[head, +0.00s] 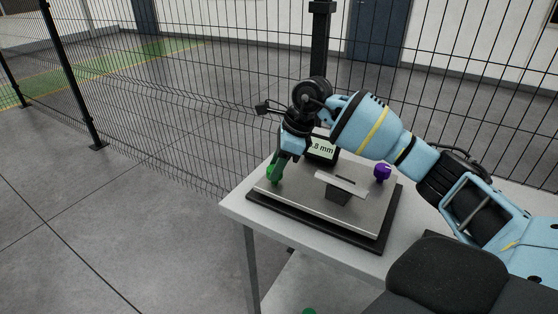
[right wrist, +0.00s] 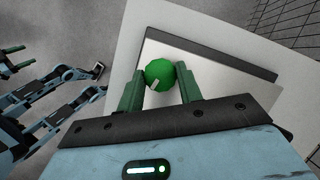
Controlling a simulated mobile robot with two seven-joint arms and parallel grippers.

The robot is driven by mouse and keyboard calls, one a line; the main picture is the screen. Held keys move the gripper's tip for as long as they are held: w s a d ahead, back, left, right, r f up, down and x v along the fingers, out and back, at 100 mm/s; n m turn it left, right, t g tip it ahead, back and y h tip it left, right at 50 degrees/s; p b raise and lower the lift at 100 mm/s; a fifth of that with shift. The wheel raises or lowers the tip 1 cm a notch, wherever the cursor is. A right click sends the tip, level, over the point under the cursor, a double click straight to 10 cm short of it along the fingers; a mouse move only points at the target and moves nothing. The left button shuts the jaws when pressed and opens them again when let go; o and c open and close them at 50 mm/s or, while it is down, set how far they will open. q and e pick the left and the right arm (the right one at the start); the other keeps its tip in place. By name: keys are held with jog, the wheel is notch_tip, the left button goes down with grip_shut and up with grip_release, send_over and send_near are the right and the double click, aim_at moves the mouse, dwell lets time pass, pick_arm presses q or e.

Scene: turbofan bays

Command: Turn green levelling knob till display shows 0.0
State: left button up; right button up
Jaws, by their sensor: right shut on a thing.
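The green levelling knob (head: 273,175) stands at the left corner of the grey metal plate. In the right wrist view the round green knob (right wrist: 160,73), with a pale mark near its lower left edge, sits between the two green fingers. My right gripper (head: 276,166) is shut on it from above. The display (head: 322,149) behind the plate is partly covered by my right gripper; the part I see reads ".8 mm", and any leading digit or sign is hidden. My left gripper (right wrist: 14,59) shows at the left edge of the right wrist view, empty, its fingers apart.
The plate (head: 365,215) lies on a dark base on a light table (head: 239,209). A purple knob (head: 382,172) stands at its right side, and a pale bar on a dark block (head: 340,190) sits mid-plate. A wire mesh fence (head: 180,110) runs behind the table. The floor at left is clear.

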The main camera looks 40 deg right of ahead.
jog(key=m+p, duration=0.1)
jog(key=m+h, duration=0.1)
jog(key=m, duration=0.1)
jog(key=m+t+p, duration=0.1)
jog(key=shift+s+a+r+m+p, duration=0.1)
jog(key=shift+r+m+p, duration=0.2)
jog(key=shift+r, duration=0.05)
jog(key=m+h+p, duration=0.1)
jog(key=m, duration=0.1)
jog(key=shift+a+f+m+t+p, duration=0.1)
jog(key=shift+m+t+p, duration=0.2)
jog(key=shift+m, duration=0.1)
jog(key=shift+f+m+h+p, duration=0.1)
jog(key=shift+m+h+p, duration=0.25)
jog(key=shift+m, duration=0.25)
pick_arm(q)
jog(key=w+r+t, duration=0.1)
jog(key=w+r, duration=0.3)
jog(key=r, duration=0.2)
jog(key=shift+w+a+r+t, duration=0.3)
jog(key=shift+w+a+r, duration=0.05)
jog(key=shift+a, duration=0.05)
pick_arm(e)
jog(key=shift+f+m, duration=0.1)
jog(key=shift+m, duration=0.2)
jog(key=o, duration=0.9)
pick_arm(q)
jog(key=shift+d+r, duration=0.1)
pick_arm(e)
jog(key=shift+o, duration=0.4)
